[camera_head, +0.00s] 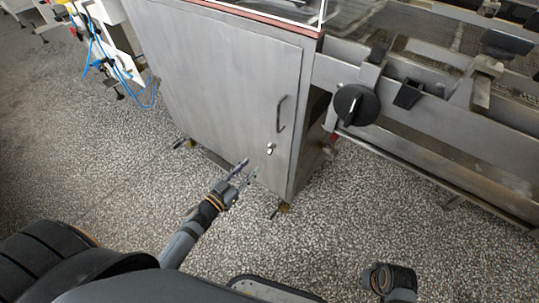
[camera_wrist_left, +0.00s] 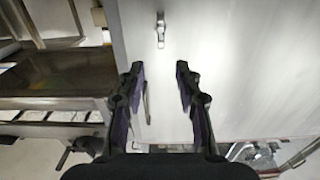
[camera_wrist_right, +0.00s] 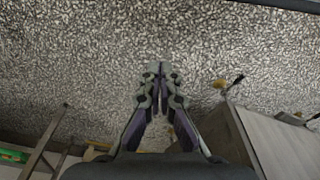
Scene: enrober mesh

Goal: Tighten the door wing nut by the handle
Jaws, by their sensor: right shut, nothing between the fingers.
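The door wing nut (camera_head: 270,149) is a small bright metal piece on the grey cabinet door (camera_head: 225,85), just below the dark bar handle (camera_head: 281,114). In the left wrist view the wing nut (camera_wrist_left: 160,32) lies beyond the fingertips, near the top of the picture, and the handle (camera_wrist_left: 148,102) shows between the fingers. My left gripper (camera_head: 246,171) is open and empty in front of the door, below and left of the wing nut in the head view; its spread fingers also show in the left wrist view (camera_wrist_left: 160,70). My right gripper (camera_wrist_right: 160,68) is shut and empty above the floor.
A metal conveyor frame with a black round knob (camera_head: 355,104) stands right of the cabinet. A white machine with blue hoses (camera_head: 98,45) is at the upper left. The speckled floor (camera_head: 120,190) before the cabinet is clear.

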